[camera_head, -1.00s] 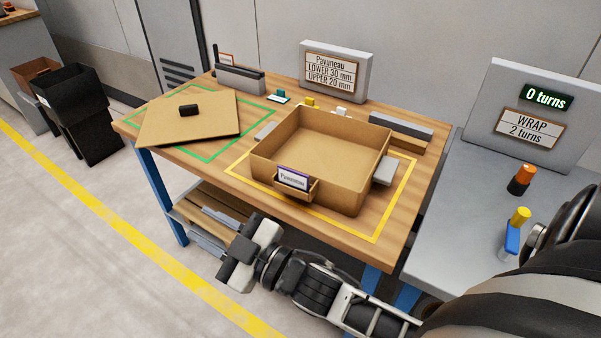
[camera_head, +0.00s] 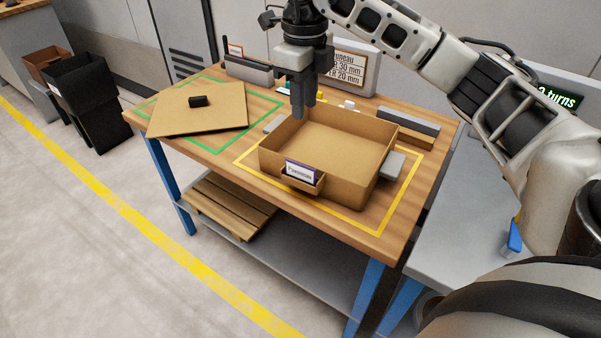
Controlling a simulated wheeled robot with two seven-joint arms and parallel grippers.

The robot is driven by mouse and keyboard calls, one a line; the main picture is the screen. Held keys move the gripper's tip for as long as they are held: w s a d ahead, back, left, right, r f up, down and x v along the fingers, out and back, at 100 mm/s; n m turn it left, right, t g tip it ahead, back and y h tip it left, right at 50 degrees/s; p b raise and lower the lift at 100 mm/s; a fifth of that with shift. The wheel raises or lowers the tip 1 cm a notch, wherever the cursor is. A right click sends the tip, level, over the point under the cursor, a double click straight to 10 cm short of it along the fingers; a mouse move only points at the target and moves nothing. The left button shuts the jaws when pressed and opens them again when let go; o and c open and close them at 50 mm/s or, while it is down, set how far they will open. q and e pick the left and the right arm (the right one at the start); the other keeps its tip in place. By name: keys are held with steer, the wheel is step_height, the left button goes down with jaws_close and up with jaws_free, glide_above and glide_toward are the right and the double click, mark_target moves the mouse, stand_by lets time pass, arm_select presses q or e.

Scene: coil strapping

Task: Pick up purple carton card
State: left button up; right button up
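The purple carton card (camera_head: 299,171) is a white label with a purple edge and dark lettering. It stands upright in a small cardboard pocket (camera_head: 302,185) on the front of the open carton (camera_head: 370,186). My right gripper (camera_head: 303,112) points down at the carton's back left rim, above and behind the card and apart from it. Its two dark fingers overlap from this angle, so its opening is unclear. I see nothing held in it. My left gripper is out of view.
The carton stands inside a yellow outline on the wooden table (camera_head: 230,205). A flat lid (camera_head: 200,120) with a black handle lies in the green outline at left. Grey blocks flank the carton. A sign (camera_head: 352,65) behind is partly hidden by my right arm.

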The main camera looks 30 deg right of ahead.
glide_above(300, 164)
steer(key=f, duration=0.9)
steer(key=shift+s+d+f, duration=0.15)
steer(key=shift+s+d, duration=0.05)
steer(key=shift+d, duration=0.05)
steer(key=shift+w+a+f+p, duration=0.1)
steer(key=shift+f+p, duration=0.2)
steer(key=shift+f, duration=1.1)
steer(key=shift+w+a+f+p, duration=0.1)
steer(key=shift+f+p, duration=0.2)
steer(key=shift+f, duration=1.1)
jaws_close()
